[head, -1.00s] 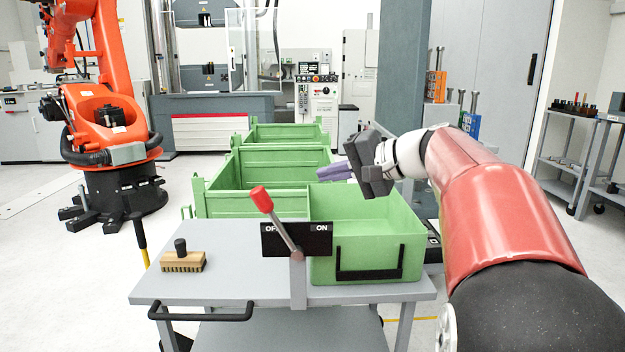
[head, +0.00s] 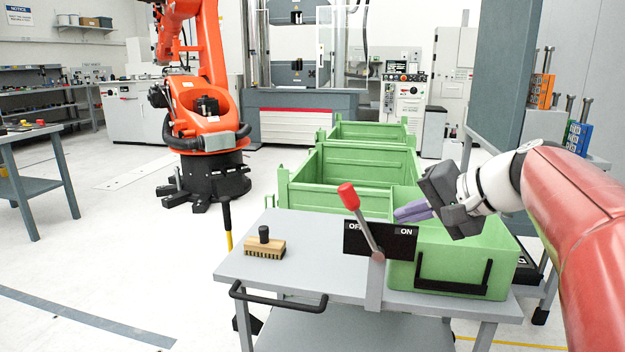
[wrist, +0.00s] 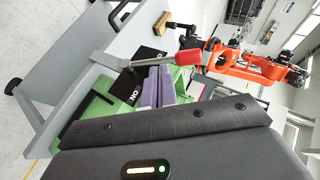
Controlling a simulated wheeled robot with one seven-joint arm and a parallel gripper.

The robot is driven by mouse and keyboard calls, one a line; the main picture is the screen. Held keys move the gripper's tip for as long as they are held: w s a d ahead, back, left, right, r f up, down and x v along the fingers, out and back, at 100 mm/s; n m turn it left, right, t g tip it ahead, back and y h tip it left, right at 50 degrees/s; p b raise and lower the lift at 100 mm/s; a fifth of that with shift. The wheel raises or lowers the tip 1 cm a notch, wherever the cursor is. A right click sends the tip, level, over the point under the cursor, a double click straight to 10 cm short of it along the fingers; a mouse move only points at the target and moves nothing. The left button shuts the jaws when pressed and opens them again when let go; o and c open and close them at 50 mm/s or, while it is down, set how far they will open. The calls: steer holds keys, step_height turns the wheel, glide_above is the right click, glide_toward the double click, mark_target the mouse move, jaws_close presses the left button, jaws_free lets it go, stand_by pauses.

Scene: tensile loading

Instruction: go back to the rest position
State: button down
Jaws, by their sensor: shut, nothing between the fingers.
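My gripper (head: 413,211) has dark grey housing and purple fingers. In the head view it hangs over the green bin on the cart, right of the red-handled lever (head: 362,222). The purple fingers lie together with nothing between them. In the wrist view the fingers (wrist: 159,87) point toward the black OFF/ON plate and the lever's red handle (wrist: 190,56). The gripper covers part of the bin behind it.
The grey cart (head: 300,284) carries the green bin (head: 456,266), the OFF/ON plate (head: 381,239) and a wooden brush (head: 264,246). Larger green crates (head: 366,166) stand behind. An orange robot arm (head: 205,100) stands back left. The floor at left is open.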

steer(key=s+a+f+n+g+h, duration=0.1)
steer(key=s+a+f+n+h, duration=0.1)
steer(key=s+f, duration=0.7)
steer(key=s+a+f+n+g+h, duration=0.1)
steer(key=s+f+n+h, duration=0.3)
steer(key=s+f, duration=0.6)
steer(key=shift+s+a+g+h, duration=0.35)
steer(key=shift+s+g+h, duration=0.05)
steer(key=shift+s+h, duration=0.35)
